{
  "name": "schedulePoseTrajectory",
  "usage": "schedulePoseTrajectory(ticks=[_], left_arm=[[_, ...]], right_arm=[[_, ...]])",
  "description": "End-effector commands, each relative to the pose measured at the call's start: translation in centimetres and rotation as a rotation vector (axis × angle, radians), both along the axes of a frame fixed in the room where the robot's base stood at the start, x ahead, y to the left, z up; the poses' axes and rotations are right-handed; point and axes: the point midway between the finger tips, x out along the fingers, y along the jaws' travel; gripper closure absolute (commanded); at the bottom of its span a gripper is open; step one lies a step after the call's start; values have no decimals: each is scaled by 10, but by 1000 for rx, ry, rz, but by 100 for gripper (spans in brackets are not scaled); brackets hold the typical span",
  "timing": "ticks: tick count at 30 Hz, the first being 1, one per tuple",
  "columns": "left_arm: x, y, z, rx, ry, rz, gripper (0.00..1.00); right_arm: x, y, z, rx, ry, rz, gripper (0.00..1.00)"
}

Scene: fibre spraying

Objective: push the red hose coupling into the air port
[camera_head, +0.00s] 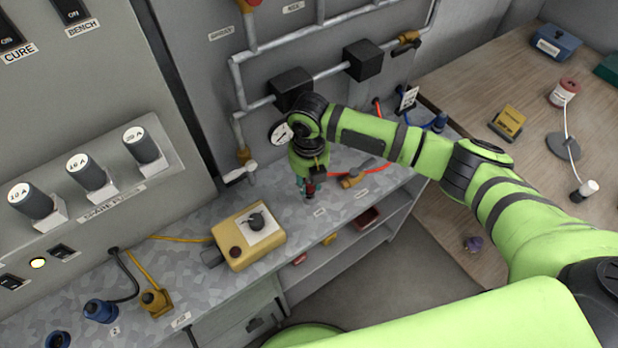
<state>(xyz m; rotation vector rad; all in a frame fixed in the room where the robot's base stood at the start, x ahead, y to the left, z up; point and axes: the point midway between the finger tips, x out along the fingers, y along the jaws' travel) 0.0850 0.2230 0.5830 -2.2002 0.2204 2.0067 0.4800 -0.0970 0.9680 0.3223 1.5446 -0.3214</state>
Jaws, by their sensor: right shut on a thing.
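My right gripper (308,188) reaches down over the back bench, its wrist in front of the wall pipes. It is shut on a small red piece, seemingly the red hose coupling (310,187), mostly hidden between the teal fingers. A red hose (385,166) runs right from beside the gripper and up toward the pipes. I cannot make out the air port for certain. My left gripper is not in view.
A yellow box with a black knob (247,236) stands on the bench left of the gripper. An orange and grey tool (357,174) lies just right of it. Blue (101,310) and yellow (155,301) plugs with cables stand at the left. A wooden table (480,85) is at the right.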

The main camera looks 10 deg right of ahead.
Motion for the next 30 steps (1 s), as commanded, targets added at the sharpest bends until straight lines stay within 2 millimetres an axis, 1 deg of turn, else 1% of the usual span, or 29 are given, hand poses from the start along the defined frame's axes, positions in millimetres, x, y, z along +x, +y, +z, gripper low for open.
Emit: schedulePoseTrajectory(ticks=[28,29,30], left_arm=[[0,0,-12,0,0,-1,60],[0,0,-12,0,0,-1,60],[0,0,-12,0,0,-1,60]], right_arm=[[0,0,-24,0,-1,0,100],[0,0,-24,0,-1,0,67],[0,0,-24,0,-1,0,51]])
